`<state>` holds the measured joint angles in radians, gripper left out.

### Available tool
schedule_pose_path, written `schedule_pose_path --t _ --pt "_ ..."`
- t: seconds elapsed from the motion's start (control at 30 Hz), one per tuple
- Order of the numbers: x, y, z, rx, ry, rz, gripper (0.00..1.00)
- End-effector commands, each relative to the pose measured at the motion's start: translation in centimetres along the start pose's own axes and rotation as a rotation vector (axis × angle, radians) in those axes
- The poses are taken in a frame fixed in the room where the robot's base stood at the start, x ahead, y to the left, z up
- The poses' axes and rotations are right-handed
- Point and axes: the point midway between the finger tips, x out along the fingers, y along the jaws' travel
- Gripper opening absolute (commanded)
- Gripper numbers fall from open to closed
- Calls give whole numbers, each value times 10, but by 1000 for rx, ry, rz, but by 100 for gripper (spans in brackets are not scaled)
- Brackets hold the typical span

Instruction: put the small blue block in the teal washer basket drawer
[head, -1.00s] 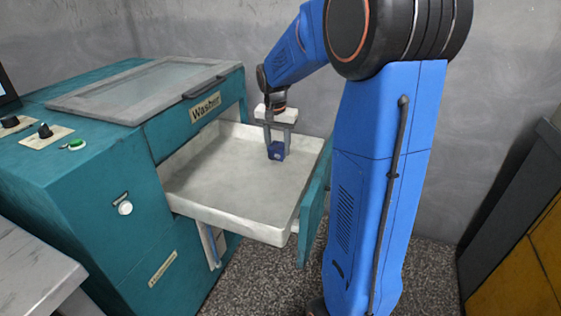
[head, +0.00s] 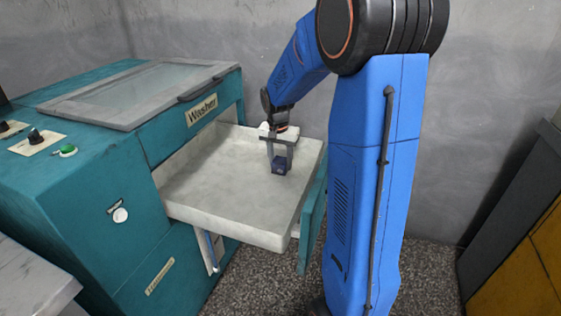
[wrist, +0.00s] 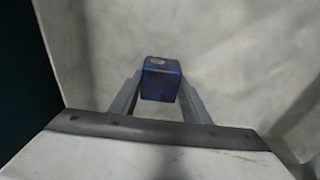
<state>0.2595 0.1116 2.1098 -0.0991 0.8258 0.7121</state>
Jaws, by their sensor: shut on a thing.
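The small blue block (head: 280,166) is between the fingers of my gripper (head: 279,160), which is shut on it. In the wrist view the block (wrist: 161,80) sits at the tips of both fingers. The teal washer's basket drawer (head: 215,194) is pulled out, a shallow pale tray. My gripper points down into it, with the block low over the right part of the tray floor. I cannot tell whether the block touches the floor.
The teal washer (head: 80,190) stands on the left with a lidded window (head: 140,92) on top. A teal drawer front (head: 313,212) stands at the tray's right end. A grey wall is behind. A yellow and dark cabinet (head: 530,230) is at far right.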

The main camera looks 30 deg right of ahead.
Motion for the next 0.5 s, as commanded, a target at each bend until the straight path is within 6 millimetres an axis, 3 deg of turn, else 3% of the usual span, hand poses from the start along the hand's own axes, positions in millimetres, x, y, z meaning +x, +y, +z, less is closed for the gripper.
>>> schedule_pose_path --t 0.03,0.07,0.1,0.5 --pt "1 0 0 0 0 0 7" --pt "1 0 0 0 0 0 50" --pt "1 0 0 0 0 0 59" --pt "-4 0 0 0 1 0 61"
